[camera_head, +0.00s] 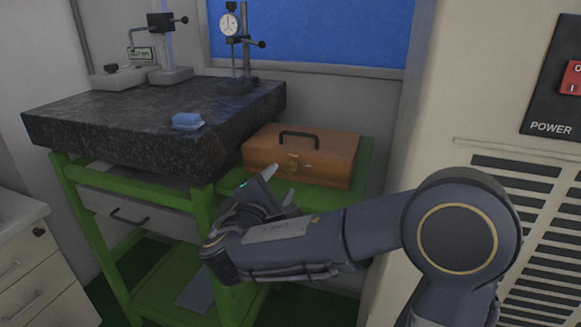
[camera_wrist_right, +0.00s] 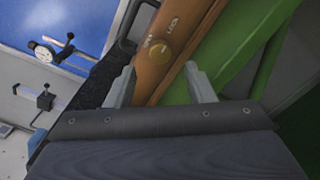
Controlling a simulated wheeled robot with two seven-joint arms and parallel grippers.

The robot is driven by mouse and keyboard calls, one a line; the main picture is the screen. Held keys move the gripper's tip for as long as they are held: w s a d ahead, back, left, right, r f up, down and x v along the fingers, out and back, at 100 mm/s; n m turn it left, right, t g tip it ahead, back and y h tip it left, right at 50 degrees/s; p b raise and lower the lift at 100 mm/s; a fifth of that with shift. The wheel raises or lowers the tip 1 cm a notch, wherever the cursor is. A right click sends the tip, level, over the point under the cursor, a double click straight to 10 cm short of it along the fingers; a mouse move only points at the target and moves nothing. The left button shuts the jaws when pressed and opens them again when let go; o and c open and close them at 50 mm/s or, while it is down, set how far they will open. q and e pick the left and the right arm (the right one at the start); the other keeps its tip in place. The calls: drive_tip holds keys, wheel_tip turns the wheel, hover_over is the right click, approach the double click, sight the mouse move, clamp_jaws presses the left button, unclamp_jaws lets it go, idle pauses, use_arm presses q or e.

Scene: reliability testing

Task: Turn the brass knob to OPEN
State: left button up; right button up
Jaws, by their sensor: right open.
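The brass knob (camera_wrist_right: 160,50) is a round, gold-coloured disc on the front face of a brown wooden box (camera_head: 330,152). In the wrist view, small marks are printed around the knob, too small to read with certainty. In the head view the knob (camera_head: 293,162) shows small on the box front. My right gripper (camera_head: 278,186) is open and empty in front of the box, below and left of the knob. In the wrist view its two fingers (camera_wrist_right: 160,80) point toward the box face, apart from the knob, which shows beyond and between them. My left gripper is out of view.
The box has a black handle (camera_head: 298,136) and rests on a green stand (camera_head: 368,165). A pale cabinet (camera_head: 480,110) with a power switch stands at right.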

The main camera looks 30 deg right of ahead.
sight(289, 169)
drive_tip(key=x, duration=0.6)
drive_tip(key=shift+c, duration=0.3)
drive_tip(key=c, duration=0.9)
